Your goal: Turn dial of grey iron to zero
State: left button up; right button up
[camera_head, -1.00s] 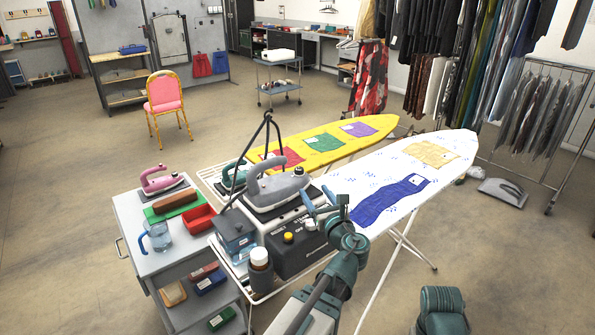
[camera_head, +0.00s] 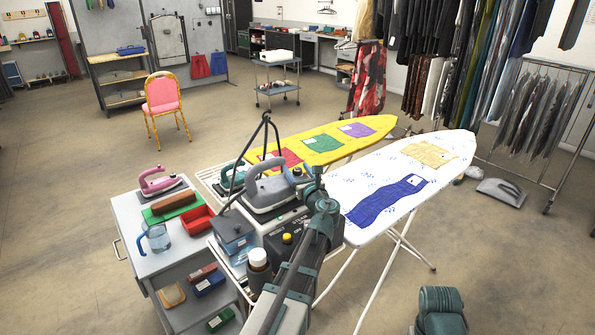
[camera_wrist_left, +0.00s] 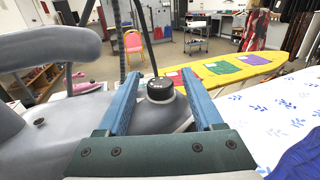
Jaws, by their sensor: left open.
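The grey iron (camera_head: 266,192) stands on the steam station beside the white ironing board. Its large handle and grey body fill the left of the left wrist view (camera_wrist_left: 40,70). The black dial (camera_wrist_left: 160,88) sits on a grey base, with small white marks on its top rim. My left gripper (camera_wrist_left: 162,84) is open, with one blue finger on each side of the dial; I cannot tell whether they touch it. In the head view my left gripper (camera_head: 309,178) is at the right end of the iron, and my arm covers part of the station.
A white ironing board (camera_head: 395,185) with blue and tan cloths lies to the right, and a yellow one (camera_head: 370,126) behind. A dark cord stand (camera_head: 265,125) rises behind the iron.

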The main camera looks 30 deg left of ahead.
pick_arm(q)
jog(key=shift+w+a, duration=0.1)
jog(key=shift+c, duration=0.3)
grip_shut()
jog(key=shift+w, duration=0.1)
jog(key=n+g+y, duration=0.1)
jog(key=g, duration=0.1)
jog(key=n+g+y, duration=0.1)
jog(key=n+g, duration=0.1)
jog(key=shift+w+y, duration=0.2)
jog(key=shift+y, duration=0.2)
jog(key=n+g, duration=0.2)
jog(key=g, duration=0.1)
jog(key=n+g+y, duration=0.1)
jog(key=n+g, duration=0.1)
jog(key=g, duration=0.1)
jog(key=shift+y, duration=0.3)
jog(key=n+g, duration=0.4)
jog(key=g, duration=0.2)
jog(key=shift+s+n+g+h, duration=0.2)
jog(key=shift+n+g+h, duration=0.75)
jog(key=shift+g, duration=0.75)
jog(key=shift+s+n+g, duration=0.1)
jog(key=shift+n+g, duration=0.2)
jog(key=shift+n, duration=0.05)
